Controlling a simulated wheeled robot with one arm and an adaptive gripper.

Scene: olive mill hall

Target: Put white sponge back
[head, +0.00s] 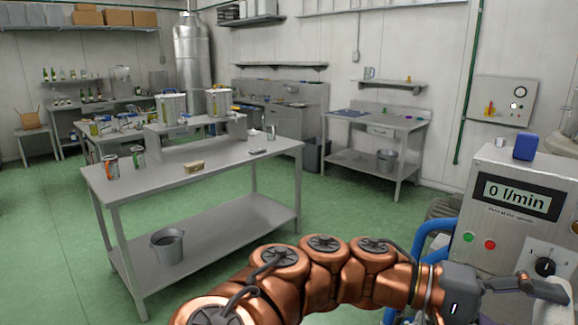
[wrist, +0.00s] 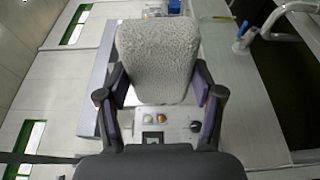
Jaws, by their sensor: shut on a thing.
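The white sponge (wrist: 157,62) fills the upper middle of the wrist view. It is a pale, rough-textured block held between the two dark fingers of my gripper (wrist: 160,105), which is shut on it. In the head view my gripper (head: 540,290) is at the lower right, in front of the steel control box.
The steel control box (head: 505,215) reads 0 l/min and carries a blue block (head: 524,147) and a small metal cup (head: 499,140). A steel table (head: 225,170) with cans, a tan block (head: 194,167) and a bucket (head: 167,247) below stands left. Green floor lies between.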

